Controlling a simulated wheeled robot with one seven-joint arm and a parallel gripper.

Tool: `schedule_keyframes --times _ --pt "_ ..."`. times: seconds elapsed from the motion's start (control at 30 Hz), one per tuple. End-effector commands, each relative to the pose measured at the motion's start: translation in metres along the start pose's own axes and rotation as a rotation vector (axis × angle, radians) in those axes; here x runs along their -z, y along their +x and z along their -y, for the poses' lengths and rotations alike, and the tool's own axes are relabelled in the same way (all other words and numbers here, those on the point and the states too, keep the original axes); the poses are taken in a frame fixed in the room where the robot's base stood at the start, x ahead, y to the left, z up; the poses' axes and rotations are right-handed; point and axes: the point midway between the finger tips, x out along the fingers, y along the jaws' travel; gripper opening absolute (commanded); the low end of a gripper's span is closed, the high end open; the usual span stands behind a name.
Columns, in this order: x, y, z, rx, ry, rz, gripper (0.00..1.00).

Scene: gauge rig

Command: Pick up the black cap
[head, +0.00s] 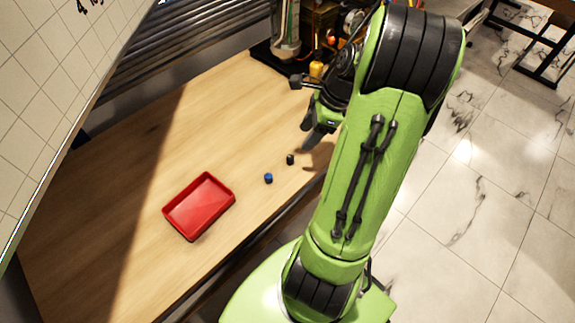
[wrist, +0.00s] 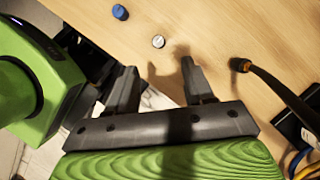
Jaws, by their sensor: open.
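The black cap (head: 290,159) stands on the wooden table, right of the blue cap (head: 268,178) in the head view. In the wrist view, a small dark cap with a pale, shiny top (wrist: 158,42) lies just beyond my fingertips; by its place beside the blue cap (wrist: 120,12) it is the black one. My gripper (wrist: 158,68) is open with nothing between its fingers. The cap is ahead of the gap between them, not touching either finger. In the head view my gripper (head: 311,126) is partly hidden by my arm, above and right of the cap.
An empty red tray (head: 199,207) lies on the table to the left. The rig (head: 286,35) with a yellow part (head: 316,69) stands at the back.

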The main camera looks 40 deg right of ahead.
Motion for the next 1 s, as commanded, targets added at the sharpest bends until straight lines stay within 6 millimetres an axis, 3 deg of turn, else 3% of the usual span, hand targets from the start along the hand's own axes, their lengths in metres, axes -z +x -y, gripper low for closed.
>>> schedule_keyframes --times 0.03,0.1,0.37,0.53,0.77,1.0 --pt "0.002 0.018 -0.001 -0.004 -0.001 0.001 0.52" --pt "0.002 0.033 -0.001 -0.003 -0.001 0.0 0.52" --pt "0.0 0.059 -0.001 0.0 -0.002 -0.001 0.52" --pt "-0.001 0.093 -0.002 -0.003 -0.003 -0.001 0.52" --pt "-0.003 0.097 -0.002 0.0 -0.002 -0.002 0.52" --pt "-0.003 0.096 -0.002 0.0 -0.002 -0.002 0.19"
